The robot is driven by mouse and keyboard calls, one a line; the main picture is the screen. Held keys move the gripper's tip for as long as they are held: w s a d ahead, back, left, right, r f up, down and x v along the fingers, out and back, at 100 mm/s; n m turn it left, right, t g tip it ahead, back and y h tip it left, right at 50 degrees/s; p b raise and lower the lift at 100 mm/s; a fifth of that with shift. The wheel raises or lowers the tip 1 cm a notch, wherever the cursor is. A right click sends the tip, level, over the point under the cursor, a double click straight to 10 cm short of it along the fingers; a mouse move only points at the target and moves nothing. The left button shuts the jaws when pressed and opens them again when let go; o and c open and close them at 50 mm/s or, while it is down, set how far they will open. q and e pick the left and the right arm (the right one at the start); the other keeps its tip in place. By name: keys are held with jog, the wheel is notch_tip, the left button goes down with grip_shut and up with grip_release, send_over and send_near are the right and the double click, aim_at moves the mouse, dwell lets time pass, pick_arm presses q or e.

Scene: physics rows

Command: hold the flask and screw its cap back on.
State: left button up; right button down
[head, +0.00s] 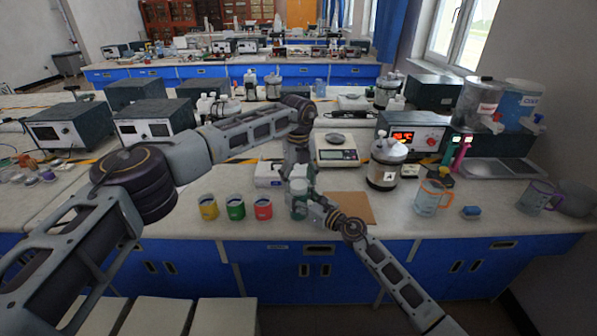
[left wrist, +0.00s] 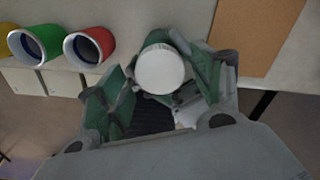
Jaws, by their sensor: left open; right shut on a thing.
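The flask (head: 299,208) stands near the front edge of the bench, greenish with a pale top. My right gripper (head: 315,204) comes in from the right and is shut on its side, partly hiding it. My left gripper (head: 299,178) is above the flask, pointing down. In the left wrist view, a round white cap (left wrist: 160,68) shows between the spread green-padded fingers of my left gripper (left wrist: 160,82). The fingers are open around it. The cap hides the flask's neck, so I cannot tell how tightly it sits.
Yellow (head: 208,208), green (head: 235,207) and red (head: 263,208) cups stand left of the flask. A brown board (head: 352,207) lies to the right. An orange-handled beaker (head: 430,198) is farther right.

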pick_arm(q)
jog(key=shift+f, duration=0.7)
jog(key=c, duration=1.1)
jog(key=shift+m, duration=0.3)
